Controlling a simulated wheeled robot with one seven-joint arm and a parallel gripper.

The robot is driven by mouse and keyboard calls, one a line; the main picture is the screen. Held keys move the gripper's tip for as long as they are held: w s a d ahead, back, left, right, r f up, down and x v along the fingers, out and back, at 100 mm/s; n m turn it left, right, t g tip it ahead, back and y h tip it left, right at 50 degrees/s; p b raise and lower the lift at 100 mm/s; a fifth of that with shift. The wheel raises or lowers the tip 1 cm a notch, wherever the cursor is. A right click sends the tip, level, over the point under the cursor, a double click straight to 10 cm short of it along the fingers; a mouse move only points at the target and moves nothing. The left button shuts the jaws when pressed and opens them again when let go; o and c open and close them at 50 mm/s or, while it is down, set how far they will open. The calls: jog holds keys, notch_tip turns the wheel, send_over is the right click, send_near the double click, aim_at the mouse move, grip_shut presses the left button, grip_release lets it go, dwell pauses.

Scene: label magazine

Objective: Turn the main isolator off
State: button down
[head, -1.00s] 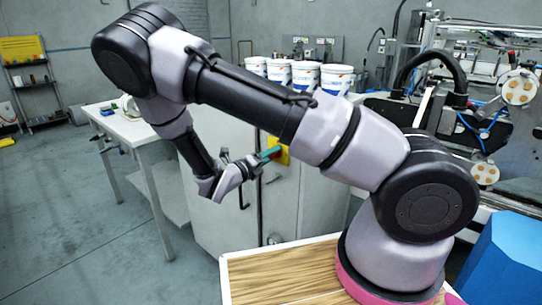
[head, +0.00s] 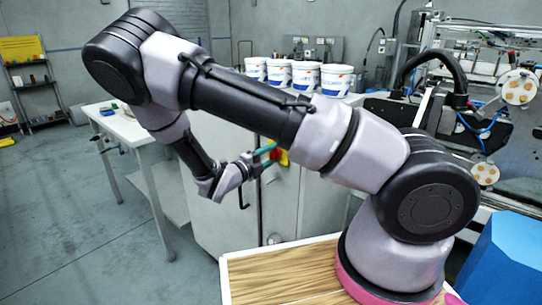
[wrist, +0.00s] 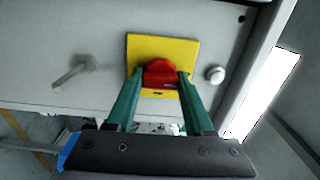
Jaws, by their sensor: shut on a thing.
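The main isolator is a red handle (wrist: 160,73) on a square yellow plate (wrist: 162,46), fixed to a pale grey cabinet front. My gripper (wrist: 160,76) has its two green fingers on either side of the red handle and is shut on it. In the head view my gripper (head: 263,155) is at the cabinet front, with the yellow plate (head: 284,158) partly showing behind the fingers. The lower part of the handle is partly hidden, and its exact angle is hard to tell.
A round pale knob (wrist: 215,75) sits to the right of the plate and a bar handle (wrist: 75,73) to its left in the wrist view. White tubs (head: 306,76) stand on the cabinet. A white table (head: 130,128) stands to the left, with open floor beyond.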

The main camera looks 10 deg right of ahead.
dwell(0.3)
jog(key=shift+c, duration=1.4)
grip_release()
jog(key=shift+a, duration=0.1)
jog(key=v, duration=1)
jog(key=shift+s+a, duration=0.2)
jog(key=shift+a, duration=0.05)
